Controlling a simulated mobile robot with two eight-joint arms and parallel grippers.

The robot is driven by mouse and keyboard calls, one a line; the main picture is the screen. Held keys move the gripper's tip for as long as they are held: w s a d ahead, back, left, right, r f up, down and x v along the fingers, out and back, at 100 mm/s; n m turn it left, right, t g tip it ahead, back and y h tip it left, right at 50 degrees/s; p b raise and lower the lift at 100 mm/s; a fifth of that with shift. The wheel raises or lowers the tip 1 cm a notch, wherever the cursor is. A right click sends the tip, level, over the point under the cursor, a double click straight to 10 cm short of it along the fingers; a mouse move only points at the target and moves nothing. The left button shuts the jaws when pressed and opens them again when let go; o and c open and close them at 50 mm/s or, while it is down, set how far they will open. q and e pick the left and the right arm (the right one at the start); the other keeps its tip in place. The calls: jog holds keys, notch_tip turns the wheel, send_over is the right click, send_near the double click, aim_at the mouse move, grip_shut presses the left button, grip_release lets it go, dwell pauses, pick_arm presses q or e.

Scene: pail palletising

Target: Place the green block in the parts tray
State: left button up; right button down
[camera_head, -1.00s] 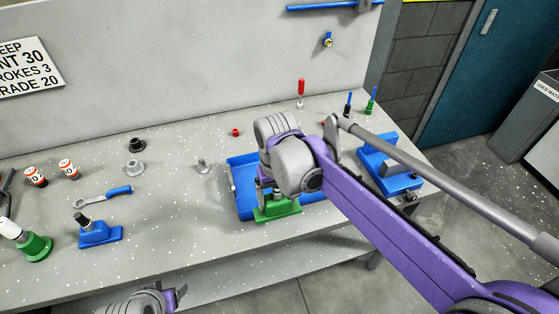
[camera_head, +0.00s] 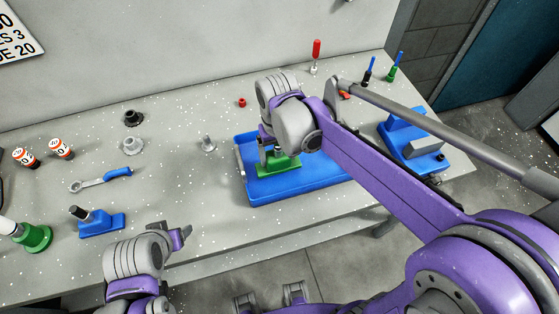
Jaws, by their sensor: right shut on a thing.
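The green block (camera_head: 284,164) is a flat green base with a dark upright part, mostly hidden by my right gripper. My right gripper (camera_head: 276,147) is shut on the block from above. The parts tray (camera_head: 298,186) is a shallow blue tray near the bench's front edge, right of centre. The block appears over the left part of the tray, within its outline; I cannot tell whether it touches the floor of the tray. My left gripper (camera_head: 184,236) is low in the picture, in front of the bench edge, away from the block; its jaw opening is unclear.
A blue block (camera_head: 101,223), a wrench (camera_head: 100,179) and another green-based part (camera_head: 34,238) lie left on the bench. Grey fittings (camera_head: 133,146) stand behind. A blue fixture (camera_head: 407,140) is right of the tray.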

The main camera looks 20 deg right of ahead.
aim_at(278, 164)
jog(key=shift+w+f, duration=0.1)
jog(key=shift+f, duration=2.05)
jog(key=shift+f, duration=0.1)
grip_release()
notch_tip(278, 164, up, 12)
jog(key=shift+f, duration=0.1)
jog(key=shift+s+d, duration=0.15)
jog(key=shift+s, duration=0.05)
jog(key=s+d+f+t, duration=0.2)
jog(key=s+f, duration=0.1)
jog(key=s, duration=0.1)
jog(key=s+d+f+t, duration=0.1)
jog(key=s+d+f, duration=0.1)
jog(key=s+f, duration=0.1)
jog(key=s+d+f+t, duration=0.2)
jog(key=s+f, duration=0.1)
jog(key=s, duration=0.2)
jog(key=shift+s+d+f+t, duration=0.1)
jog(key=shift+s+d+t, duration=0.15)
jog(key=shift+d+t, duration=0.1)
